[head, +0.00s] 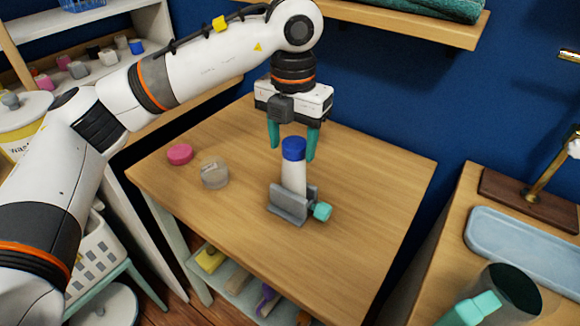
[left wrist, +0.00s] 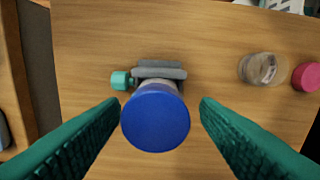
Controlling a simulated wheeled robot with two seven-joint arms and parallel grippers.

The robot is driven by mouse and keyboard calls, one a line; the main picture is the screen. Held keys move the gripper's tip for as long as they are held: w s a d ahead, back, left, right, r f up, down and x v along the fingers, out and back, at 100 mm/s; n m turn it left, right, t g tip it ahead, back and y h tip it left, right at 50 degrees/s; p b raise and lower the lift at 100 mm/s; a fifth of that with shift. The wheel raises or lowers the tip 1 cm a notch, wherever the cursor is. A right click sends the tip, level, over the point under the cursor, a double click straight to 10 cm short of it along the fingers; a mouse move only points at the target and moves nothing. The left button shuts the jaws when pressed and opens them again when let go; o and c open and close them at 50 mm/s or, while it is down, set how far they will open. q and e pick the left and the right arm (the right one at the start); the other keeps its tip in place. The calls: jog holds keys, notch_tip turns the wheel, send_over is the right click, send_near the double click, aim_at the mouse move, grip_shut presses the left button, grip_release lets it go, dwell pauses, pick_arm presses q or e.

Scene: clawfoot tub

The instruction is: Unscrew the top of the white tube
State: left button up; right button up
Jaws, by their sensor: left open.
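The white tube (head: 293,178) stands upright in a grey clamp (head: 289,208) with a teal knob (head: 322,211) on the wooden table. Its blue top (head: 293,149) is on the tube. In the left wrist view the blue top (left wrist: 155,118) lies between the two teal fingers, with a gap on each side. My left gripper (head: 292,152) points down from above, open, its fingertips at about the height of the top. The clamp (left wrist: 160,70) shows behind the top, and the tube's body is mostly hidden there. My right gripper is not in view.
A clear round jar (head: 214,173) and a pink lid (head: 180,154) lie on the wooden table (head: 370,200) left of the clamp. A side counter with a light blue tray (head: 530,250) stands at right. The table right of the clamp is clear.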

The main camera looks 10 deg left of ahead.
pick_arm(q)
jog(key=shift+f, duration=0.25)
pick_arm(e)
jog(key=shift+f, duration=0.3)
pick_arm(q)
jog(key=shift+w+d+r+p, duration=0.1)
jog(key=shift+d+r+p, duration=0.1)
jog(key=shift+r+p, duration=0.4)
jog(key=shift+w+d+r+p, duration=0.15)
jog(key=shift+r+p, duration=0.2)
jog(key=shift+r, duration=0.35)
jog(key=shift+s+a+r+p, duration=0.1)
jog(key=shift+r+p, duration=0.45)
jog(key=shift+r, duration=0.3)
jog(key=shift+r+p, duration=0.7)
jog(key=shift+r, duration=0.35)
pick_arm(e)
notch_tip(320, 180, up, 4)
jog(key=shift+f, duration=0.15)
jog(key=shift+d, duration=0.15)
pick_arm(q)
jog(key=shift+r, duration=0.5)
notch_tip(320, 180, up, 11)
jog(key=p, duration=0.1)
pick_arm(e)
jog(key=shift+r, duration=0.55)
